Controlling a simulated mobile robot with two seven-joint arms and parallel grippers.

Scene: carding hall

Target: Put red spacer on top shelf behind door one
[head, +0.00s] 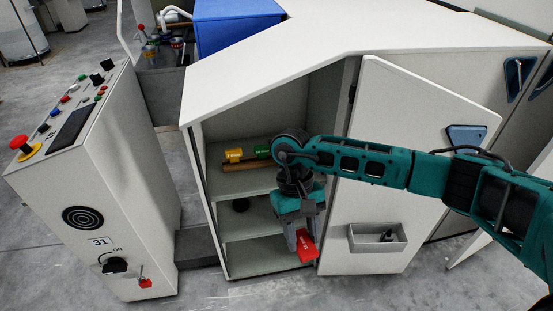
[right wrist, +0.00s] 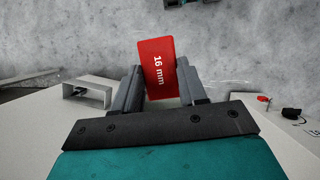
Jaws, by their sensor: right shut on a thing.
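The red spacer (head: 306,248), a flat block marked 16 mm in the right wrist view (right wrist: 157,60), is between the fingers of my right gripper (head: 301,238). The gripper is shut on it and points down in front of the open cabinet's lower shelves. The fingers also show in the right wrist view (right wrist: 158,82). The cabinet door (head: 380,150) stands open to the right; no number on it is readable. The top shelf (head: 240,185) holds a yellow piece (head: 233,155), a green piece (head: 263,151) and a brownish bar (head: 240,166). My arm hides its right part. My left gripper is out of view.
The bottom shelf (head: 255,253) looks bare where visible. The door carries a small grey tray (head: 377,238). A control cabinet (head: 125,195) with a red button (head: 18,142) stands at left.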

